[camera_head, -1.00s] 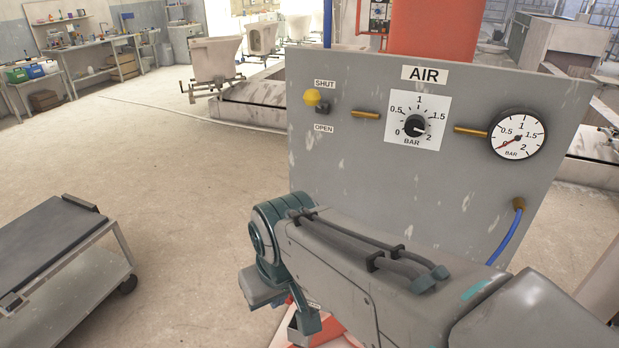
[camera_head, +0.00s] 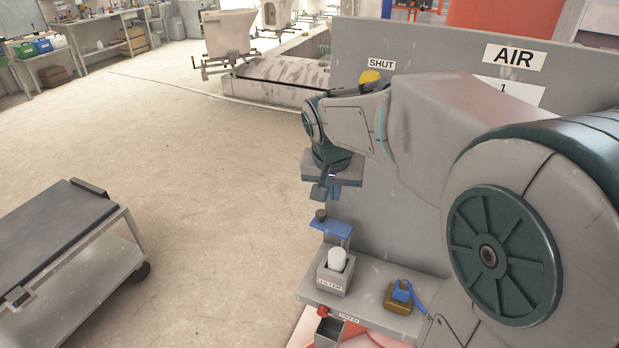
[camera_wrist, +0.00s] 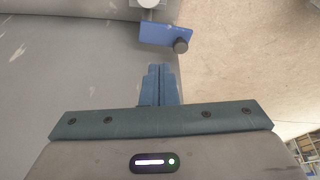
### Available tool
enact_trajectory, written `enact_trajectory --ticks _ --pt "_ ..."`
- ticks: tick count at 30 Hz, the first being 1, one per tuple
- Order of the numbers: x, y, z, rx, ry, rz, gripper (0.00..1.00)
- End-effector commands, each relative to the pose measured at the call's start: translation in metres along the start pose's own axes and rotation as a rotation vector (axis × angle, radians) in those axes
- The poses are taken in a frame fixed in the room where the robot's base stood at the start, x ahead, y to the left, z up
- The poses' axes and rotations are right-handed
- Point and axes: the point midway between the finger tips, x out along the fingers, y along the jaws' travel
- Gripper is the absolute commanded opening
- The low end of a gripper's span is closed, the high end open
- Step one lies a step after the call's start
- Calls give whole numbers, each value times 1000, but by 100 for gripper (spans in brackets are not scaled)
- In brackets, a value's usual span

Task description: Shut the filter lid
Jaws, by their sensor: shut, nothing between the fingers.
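The filter box (camera_head: 333,283) is a small grey box labelled FILTER on the panel's shelf. A white cartridge (camera_head: 338,258) stands up in it; its end shows at the top of the wrist view (camera_wrist: 148,3). The blue lid (camera_head: 333,229) is open, raised behind the box, with a dark knob (camera_head: 320,215). The wrist view shows the lid (camera_wrist: 163,34) and knob (camera_wrist: 181,46) beyond my fingertips. My gripper (camera_head: 326,194) is shut and empty, pointing down, just above the knob in the head view and apart from the lid in the wrist view.
The grey AIR panel (camera_head: 385,215) rises behind the shelf (camera_head: 365,303). A brass fitting with a blue top (camera_head: 400,295) sits right of the filter. A red knob (camera_head: 322,312) is at the shelf's front. A cart (camera_head: 60,240) stands left; the floor between is clear.

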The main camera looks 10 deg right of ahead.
Motion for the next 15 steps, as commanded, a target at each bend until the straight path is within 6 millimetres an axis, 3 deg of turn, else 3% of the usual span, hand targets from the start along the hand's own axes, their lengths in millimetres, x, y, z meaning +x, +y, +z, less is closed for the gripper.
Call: enact_trajectory --ticks 1,6,15 --pt "11 -9 -12 26 4 7 0" --pt "29 -30 -39 105 22 19 0" --pt "51 -38 -50 137 28 24 0"
